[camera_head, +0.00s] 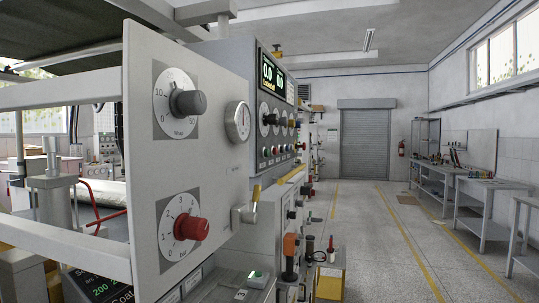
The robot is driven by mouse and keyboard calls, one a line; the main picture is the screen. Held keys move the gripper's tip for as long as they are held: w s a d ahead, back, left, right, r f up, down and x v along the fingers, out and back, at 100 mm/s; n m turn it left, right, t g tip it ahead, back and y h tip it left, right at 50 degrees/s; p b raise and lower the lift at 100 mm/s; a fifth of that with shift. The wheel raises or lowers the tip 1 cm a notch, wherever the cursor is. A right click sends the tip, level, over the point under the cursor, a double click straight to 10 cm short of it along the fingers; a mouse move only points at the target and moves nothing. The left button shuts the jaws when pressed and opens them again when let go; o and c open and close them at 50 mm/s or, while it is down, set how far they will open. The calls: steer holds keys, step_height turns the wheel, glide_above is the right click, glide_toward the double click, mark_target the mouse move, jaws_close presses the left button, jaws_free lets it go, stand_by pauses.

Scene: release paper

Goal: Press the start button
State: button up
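A green button (256,274) on a light square base sits low in the picture, on a grey sloping panel (226,286) at the machine's near end. Its label is too small to read, so I cannot tell for sure that it is the start button. A row of small buttons (277,150) also shows on the grey control cabinet (251,91) behind, under a lit display. My gripper is not in view.
A white panel with a grey knob (188,103) and a red knob (191,228) stands close on the left. A lever (247,209) and an orange-topped handle (290,244) stick out near the button. The aisle (375,240) is clear; workbenches (484,184) line the right wall.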

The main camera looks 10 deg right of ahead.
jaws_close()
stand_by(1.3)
